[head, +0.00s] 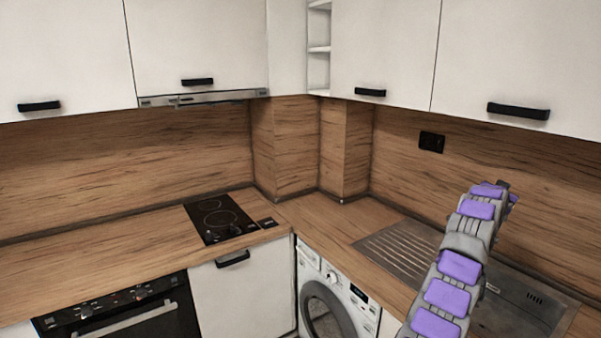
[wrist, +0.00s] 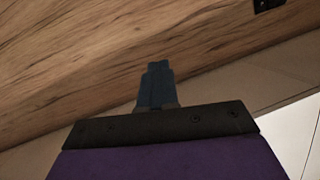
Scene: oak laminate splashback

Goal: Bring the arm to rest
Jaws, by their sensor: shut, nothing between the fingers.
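My arm, grey with purple pads, reaches up from the lower right in the head view, in front of the sink. My gripper's end lies at the far tip of the arm there, small and hard to make out. In the wrist view my gripper (wrist: 156,84) shows dark blue fingers closed together, with nothing between them. Behind the fingers is the wooden splashback (wrist: 90,50).
The steel sink (head: 515,305) with its drainer (head: 390,245) lies beneath and behind the arm. A black hob (head: 218,217) sits on the wooden worktop (head: 90,235). White wall cabinets (head: 385,45) hang above. A washing machine (head: 335,290) and an oven (head: 125,315) stand below.

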